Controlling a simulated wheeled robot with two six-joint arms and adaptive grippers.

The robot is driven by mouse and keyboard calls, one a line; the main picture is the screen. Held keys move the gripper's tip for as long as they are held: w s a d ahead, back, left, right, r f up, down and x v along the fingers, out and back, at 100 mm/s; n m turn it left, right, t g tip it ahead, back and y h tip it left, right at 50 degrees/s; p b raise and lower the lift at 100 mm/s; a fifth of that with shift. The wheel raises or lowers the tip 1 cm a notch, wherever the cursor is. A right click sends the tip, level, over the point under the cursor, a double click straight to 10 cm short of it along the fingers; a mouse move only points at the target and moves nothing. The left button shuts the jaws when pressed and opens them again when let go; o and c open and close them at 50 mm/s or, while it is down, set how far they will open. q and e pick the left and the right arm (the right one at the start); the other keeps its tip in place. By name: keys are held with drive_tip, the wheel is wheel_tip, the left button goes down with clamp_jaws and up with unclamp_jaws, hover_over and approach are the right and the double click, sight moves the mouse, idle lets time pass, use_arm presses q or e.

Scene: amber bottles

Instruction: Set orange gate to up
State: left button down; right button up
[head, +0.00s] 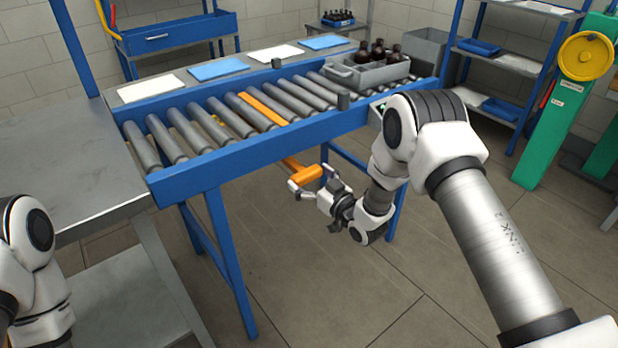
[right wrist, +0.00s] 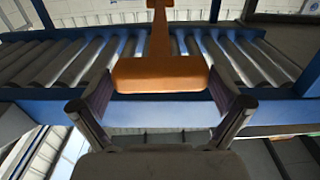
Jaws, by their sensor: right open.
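The orange gate (head: 263,107) shows as a flat strip between the rollers of the conveyor, about level with them. Its orange handle (head: 306,174) sticks out below the conveyor's near blue rail. In the right wrist view the handle (right wrist: 160,74) is a wide bar on a stem. My right gripper (head: 309,170) is open, with one finger at each end of the bar; it also shows in the right wrist view (right wrist: 164,95). I cannot tell whether the fingers touch the bar. My left arm shows at the left edge, its gripper out of view.
A grey crate (head: 345,77) with several amber bottles (head: 378,52) stands on the conveyor's right end. A steel table (head: 60,180) is at left. Blue conveyor legs (head: 228,250) stand near my right gripper. A green post (head: 555,125) is at right. The floor in front is clear.

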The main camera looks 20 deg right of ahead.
drive_tip(key=c, duration=1.3)
wheel_tip(320, 180, up, 5)
drive_tip(key=p, duration=0.3)
drive_tip(key=shift+f, duration=0.1)
drive_tip(key=shift+w, duration=0.1)
drive_tip(key=o, duration=1.3)
